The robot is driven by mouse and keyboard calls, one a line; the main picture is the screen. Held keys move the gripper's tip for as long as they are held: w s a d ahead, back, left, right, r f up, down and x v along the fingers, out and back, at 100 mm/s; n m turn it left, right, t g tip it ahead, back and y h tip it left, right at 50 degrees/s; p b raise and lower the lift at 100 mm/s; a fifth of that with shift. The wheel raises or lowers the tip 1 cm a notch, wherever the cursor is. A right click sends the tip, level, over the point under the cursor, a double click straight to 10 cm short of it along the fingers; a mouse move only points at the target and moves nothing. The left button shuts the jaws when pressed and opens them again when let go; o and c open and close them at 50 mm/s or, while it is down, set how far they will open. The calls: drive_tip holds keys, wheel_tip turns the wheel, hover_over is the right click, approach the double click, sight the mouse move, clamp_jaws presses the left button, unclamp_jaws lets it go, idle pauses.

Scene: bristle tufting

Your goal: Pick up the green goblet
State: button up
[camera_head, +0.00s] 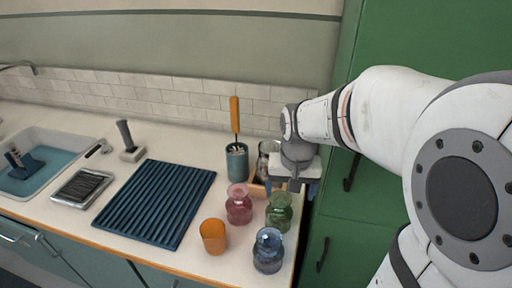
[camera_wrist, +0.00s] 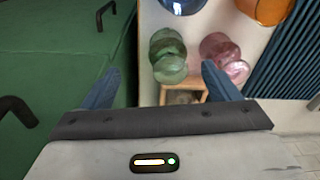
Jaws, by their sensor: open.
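The green goblet (camera_head: 279,211) is a clear green glass vessel standing on the counter at the right, behind the blue one and to the right of the pink one. In the wrist view the green goblet (camera_wrist: 168,56) shows ahead of my gripper (camera_wrist: 160,84), between the lines of its two bluish fingers. My gripper is open and empty, and apart from the goblet. In the head view my gripper (camera_head: 290,184) hangs above the counter's back right, behind the green goblet; its fingertips are hard to make out there.
A pink goblet (camera_head: 239,205), a blue goblet (camera_head: 268,250) and an orange cup (camera_head: 213,236) stand close by. A teal holder (camera_head: 237,163) with an orange-handled tool stands behind. A blue ribbed mat (camera_head: 154,203) lies left. The green cabinet (camera_head: 335,215) borders the counter's right edge.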

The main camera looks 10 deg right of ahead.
sight(281, 199)
drive_tip(key=shift+o, duration=0.8)
drive_tip(key=w+f, duration=0.2)
drive_tip(key=w+f+m, duration=0.1)
drive_tip(key=w+f, duration=0.1)
drive_tip(key=w, duration=0.1)
drive_tip(key=w+f+m+g, duration=0.1)
drive_tip(key=w+f, duration=0.1)
drive_tip(key=shift+w, duration=0.3)
drive_tip(key=shift+w+f, duration=0.1)
drive_tip(key=shift+f, duration=0.2)
drive_tip(key=f, duration=0.7)
drive_tip(key=shift+s+f, duration=0.2)
drive_tip(key=shift+s, duration=0.1)
drive_tip(key=shift+c, duration=0.4)
drive_tip(key=shift+s, duration=0.1)
drive_tip(key=c, duration=1.3)
drive_tip(key=shift+o, duration=0.2)
